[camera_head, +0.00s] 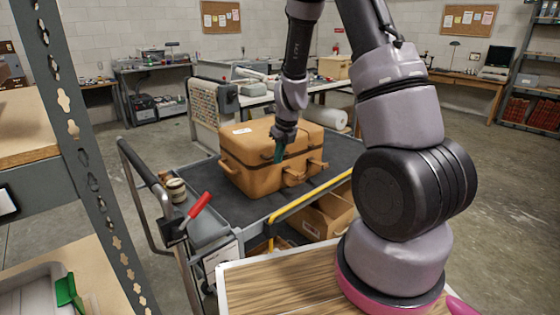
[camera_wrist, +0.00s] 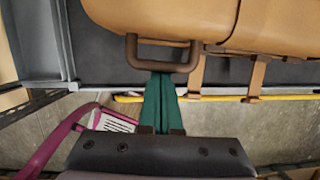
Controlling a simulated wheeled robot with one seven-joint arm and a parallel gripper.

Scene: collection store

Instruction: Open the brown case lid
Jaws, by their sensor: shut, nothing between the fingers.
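The brown case (camera_head: 250,173) sits upright on the dark top of a cart, its lid (camera_head: 262,139) closed with a white label on top. It also shows along the top of the wrist view (camera_wrist: 180,16). A dark brown handle (camera_wrist: 163,67) juts from its edge, with straps and latches (camera_wrist: 256,78) beside it. My gripper (camera_head: 278,158) has green fingers, held together and empty, at the front face of the case. In the wrist view the fingers run up to the handle, which partly covers them. I cannot tell whether they touch the handle.
The cart (camera_head: 225,207) has a yellow bar along its near edge and an open box (camera_head: 328,215) on its lower shelf. A side tray holds a red-handled tool (camera_head: 199,204) and a jar (camera_head: 177,189). A metal rack (camera_head: 75,130) stands close on the left.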

